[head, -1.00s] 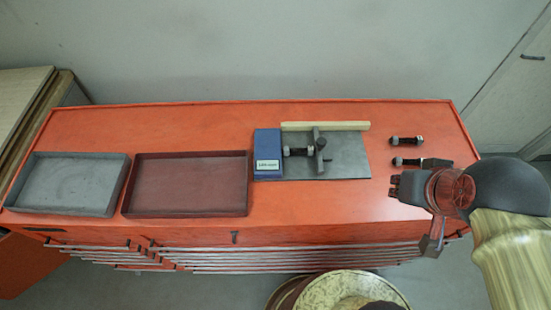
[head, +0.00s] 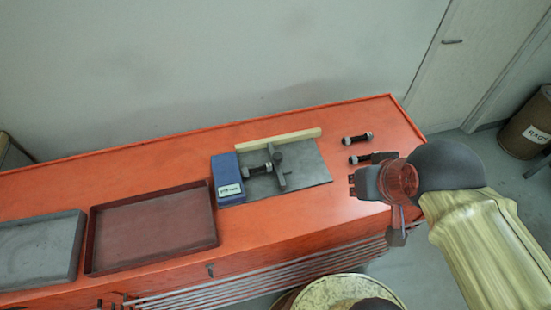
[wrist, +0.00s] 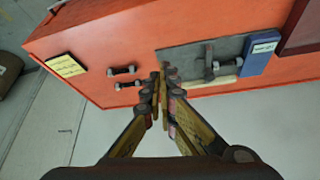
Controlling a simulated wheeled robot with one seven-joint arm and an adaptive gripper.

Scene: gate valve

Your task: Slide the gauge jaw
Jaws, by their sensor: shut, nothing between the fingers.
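The gauge stands on the orange cabinet top. Its grey plate (head: 312,178) carries a blue labelled block (head: 226,172) at the left end. The dark grey gauge jaw (head: 280,172), a crossbar with a knob, lies across the plate. A dark bolt (head: 257,170) lies between block and jaw; I cannot tell whether it touches both. My gripper (head: 352,185) is shut and empty, right of the plate and apart from the jaw. In the wrist view my fingertips (wrist: 160,72) appear beside the plate's edge, with the jaw (wrist: 209,62) and blue block (wrist: 262,52) beyond to the right.
A pale wooden strip (head: 285,138) runs along the plate's back edge. Two loose bolts, one farther back (head: 357,138) and one nearer (head: 359,159), lie right of the plate. A red-brown tray (head: 150,264) and grey tray (head: 30,282) stand left. A yellow note (wrist: 65,65) lies near the cabinet's end.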

